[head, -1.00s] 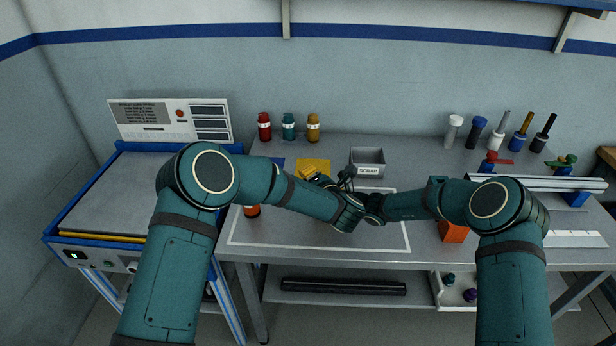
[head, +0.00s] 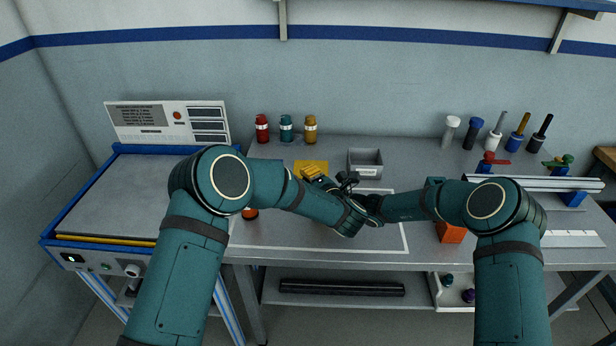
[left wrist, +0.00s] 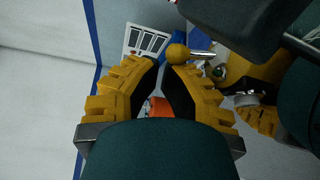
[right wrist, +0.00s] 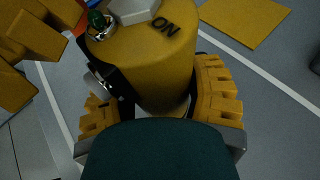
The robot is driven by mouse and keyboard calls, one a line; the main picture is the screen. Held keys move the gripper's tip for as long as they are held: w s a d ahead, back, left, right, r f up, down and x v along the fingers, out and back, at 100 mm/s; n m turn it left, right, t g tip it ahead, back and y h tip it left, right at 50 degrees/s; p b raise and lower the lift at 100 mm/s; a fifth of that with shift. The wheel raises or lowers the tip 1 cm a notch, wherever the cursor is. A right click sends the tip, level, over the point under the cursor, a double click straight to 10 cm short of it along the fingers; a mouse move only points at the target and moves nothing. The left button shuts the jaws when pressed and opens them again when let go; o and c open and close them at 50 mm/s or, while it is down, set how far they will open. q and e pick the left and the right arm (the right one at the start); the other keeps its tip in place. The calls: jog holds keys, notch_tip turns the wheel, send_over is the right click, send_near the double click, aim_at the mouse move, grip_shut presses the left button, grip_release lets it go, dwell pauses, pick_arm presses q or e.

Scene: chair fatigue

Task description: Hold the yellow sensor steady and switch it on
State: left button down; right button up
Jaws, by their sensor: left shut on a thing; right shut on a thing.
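The yellow sensor (right wrist: 155,65) is a round body with "ON" on top, a green lamp (right wrist: 97,22), a pale hexagonal fitting and a black strap. My right gripper (right wrist: 165,105) is shut around its body, a finger on each side. In the left wrist view the sensor (left wrist: 245,72) is at the right. A metal switch lever with a yellow ball knob (left wrist: 178,55) is at my left gripper's fingertips (left wrist: 165,70). That gripper is closed on the lever end, though the contact is partly hidden. In the head view my arms mostly cover the sensor.
A yellow mat (head: 312,165) and a grey scrap bin (head: 366,163) lie behind the grippers. Red, teal and yellow bottles (head: 286,128) stand at the back. An orange block (head: 451,232) is by my right arm.

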pick_arm(q)
jog(key=shift+d+r, duration=0.45)
jog(key=shift+d, duration=0.4)
jog(key=s+d, duration=0.1)
jog(key=s, duration=0.8)
jog(key=shift+s+f, duration=0.2)
dwell(0.4)
